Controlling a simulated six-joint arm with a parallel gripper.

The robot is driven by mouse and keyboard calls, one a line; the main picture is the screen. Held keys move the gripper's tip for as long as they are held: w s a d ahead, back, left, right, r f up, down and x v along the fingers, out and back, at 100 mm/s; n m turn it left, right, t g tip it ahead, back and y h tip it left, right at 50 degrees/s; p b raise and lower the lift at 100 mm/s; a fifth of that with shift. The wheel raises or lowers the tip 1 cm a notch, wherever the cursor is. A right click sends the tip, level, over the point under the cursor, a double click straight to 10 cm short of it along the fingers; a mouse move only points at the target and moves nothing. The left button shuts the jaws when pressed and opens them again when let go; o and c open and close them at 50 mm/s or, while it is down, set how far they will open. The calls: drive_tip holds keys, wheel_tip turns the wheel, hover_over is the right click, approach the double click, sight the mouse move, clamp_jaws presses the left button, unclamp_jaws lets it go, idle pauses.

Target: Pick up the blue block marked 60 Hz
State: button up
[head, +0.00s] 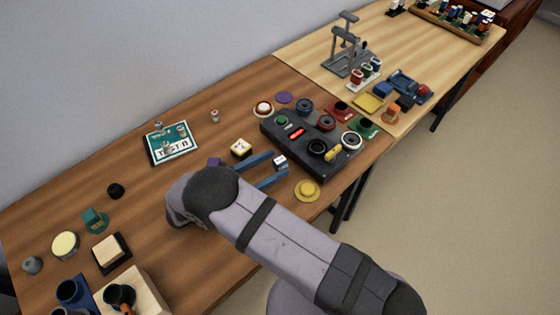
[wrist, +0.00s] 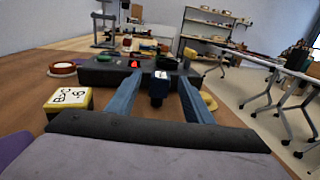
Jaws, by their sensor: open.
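The small dark-blue block (head: 280,160) has a white top label, too small to read in the head view. In the wrist view the blue block (wrist: 157,94) shows its white, marked top and stands in front of the dark control box. My gripper (head: 277,167) has two long blue fingers, one on each side of the block near their tips. In the wrist view my gripper (wrist: 161,78) is open, with gaps between both fingers and the block. The lower part of the block is partly hidden in the head view.
The dark control box (head: 296,152) with knobs and a red display lies just beyond the block. A yellow block (head: 241,148) with a white marked top is left of the fingers. A yellow round piece (head: 307,189) lies right of them, near the wooden table's front edge.

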sight(275, 162)
drive_tip(key=shift+w+d, duration=0.4)
drive_tip(key=shift+d, duration=0.15)
drive_tip(key=shift+c, duration=0.4)
drive_tip(key=c, duration=1.1)
drive_tip(key=shift+o, duration=0.2)
drive_tip(key=shift+r, duration=0.1)
wheel_tip(275, 162, up, 10)
drive_tip(key=shift+d+f+b, duration=0.1)
drive_tip(key=shift+f+b, duration=0.05)
drive_tip(key=shift+b, duration=0.2)
